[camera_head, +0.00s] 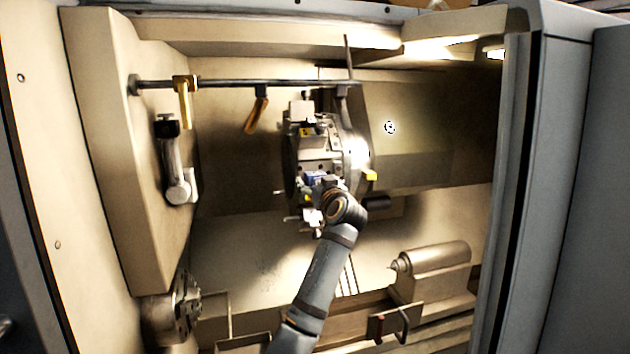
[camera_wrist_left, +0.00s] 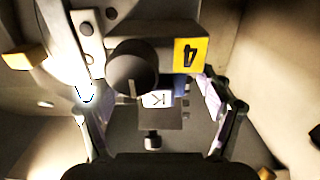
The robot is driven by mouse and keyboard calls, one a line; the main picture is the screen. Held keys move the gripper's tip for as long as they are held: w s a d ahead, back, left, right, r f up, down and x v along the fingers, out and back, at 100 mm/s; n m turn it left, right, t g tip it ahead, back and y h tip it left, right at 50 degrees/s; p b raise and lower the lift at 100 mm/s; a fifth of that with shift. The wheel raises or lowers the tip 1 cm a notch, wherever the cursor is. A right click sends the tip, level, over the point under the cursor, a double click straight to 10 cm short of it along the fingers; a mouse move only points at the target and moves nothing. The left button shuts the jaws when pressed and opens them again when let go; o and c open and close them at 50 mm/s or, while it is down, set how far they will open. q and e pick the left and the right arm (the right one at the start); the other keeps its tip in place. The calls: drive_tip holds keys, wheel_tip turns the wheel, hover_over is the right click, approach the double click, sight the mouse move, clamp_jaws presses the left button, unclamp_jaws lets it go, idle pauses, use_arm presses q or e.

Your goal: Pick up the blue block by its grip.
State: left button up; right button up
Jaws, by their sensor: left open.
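The blue block (camera_head: 315,177) shows as a small blue patch on the front of the tool turret (camera_head: 318,152) in the head view. My left gripper (camera_head: 322,190) is at the turret, just below and beside this patch, and partly covers it. In the left wrist view my left gripper (camera_wrist_left: 147,95) is open, with one finger on each side of a grey piece with a white "K" label (camera_wrist_left: 157,100). A dark round knob (camera_wrist_left: 132,68) lies above the label. I cannot tell whether the fingers touch anything. My right gripper is out of view.
A yellow plate marked 4 (camera_wrist_left: 188,54) sits close to the right finger. A rail (camera_head: 240,83) with hanging yellow-handled parts crosses above the turret. The chuck (camera_head: 178,308) is at lower left and the tailstock (camera_head: 435,268) at lower right. Open space lies right of the turret.

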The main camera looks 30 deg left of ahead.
use_arm(q)
drive_tip(key=shift+d, duration=0.25)
drive_tip(key=c, duration=0.4)
drive_tip(key=shift+a, duration=0.1)
drive_tip(key=c, duration=1)
drive_tip(key=shift+r, duration=0.2)
